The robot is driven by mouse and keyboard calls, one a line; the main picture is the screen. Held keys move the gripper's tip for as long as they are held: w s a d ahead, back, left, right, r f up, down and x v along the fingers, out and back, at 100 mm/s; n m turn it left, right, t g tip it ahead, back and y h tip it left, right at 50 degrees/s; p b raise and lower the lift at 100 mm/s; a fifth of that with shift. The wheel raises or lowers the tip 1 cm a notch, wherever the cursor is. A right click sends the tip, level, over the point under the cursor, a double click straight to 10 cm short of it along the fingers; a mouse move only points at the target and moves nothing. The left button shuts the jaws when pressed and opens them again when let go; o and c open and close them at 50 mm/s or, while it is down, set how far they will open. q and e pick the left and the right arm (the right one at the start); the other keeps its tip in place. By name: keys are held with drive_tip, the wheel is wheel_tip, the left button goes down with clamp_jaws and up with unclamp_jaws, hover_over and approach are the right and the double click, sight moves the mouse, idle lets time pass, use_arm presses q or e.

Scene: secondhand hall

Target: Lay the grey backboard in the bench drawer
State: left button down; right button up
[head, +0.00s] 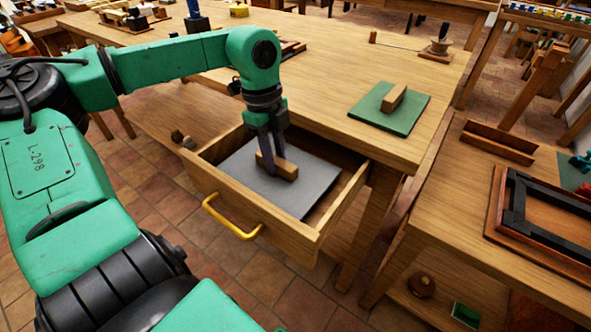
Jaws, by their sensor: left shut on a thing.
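The grey backboard (299,185) is a flat square board with a wooden block handle (286,169) on it. It is inside the open bench drawer (262,228), within its walls; whether it touches the drawer floor I cannot tell. My left gripper (270,168) points down into the drawer and is shut on the block handle. The drawer has a yellow pull (233,222) and juts out from the wooden bench (330,60). My right gripper is not in view.
A green board (365,109) with a similar block lies on the bench near the drawer. A side table at right holds a dark frame (555,215) and a shallow wooden tray (498,142). Tiled floor shows in front.

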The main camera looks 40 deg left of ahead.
sight(296, 167)
use_arm(q)
drive_tip(key=shift+d+f, duration=0.15)
drive_tip(key=shift+f, duration=0.8)
drive_tip(key=shift+w+d, duration=0.15)
drive_tip(key=shift+d, duration=0.05)
drive_tip(key=d, duration=0.1)
drive_tip(key=w+d, duration=0.2)
drive_tip(key=shift+f, duration=0.25)
drive_tip(key=shift+w+f, duration=0.1)
drive_tip(key=shift+f, duration=0.15)
drive_tip(key=shift+a, duration=0.15)
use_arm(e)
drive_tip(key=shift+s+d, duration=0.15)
use_arm(q)
drive_tip(key=shift+f, duration=0.1)
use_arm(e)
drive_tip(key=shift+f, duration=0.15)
use_arm(q)
drive_tip(key=c, duration=0.7)
unclamp_jaws()
drive_tip(key=shift+o, duration=0.2)
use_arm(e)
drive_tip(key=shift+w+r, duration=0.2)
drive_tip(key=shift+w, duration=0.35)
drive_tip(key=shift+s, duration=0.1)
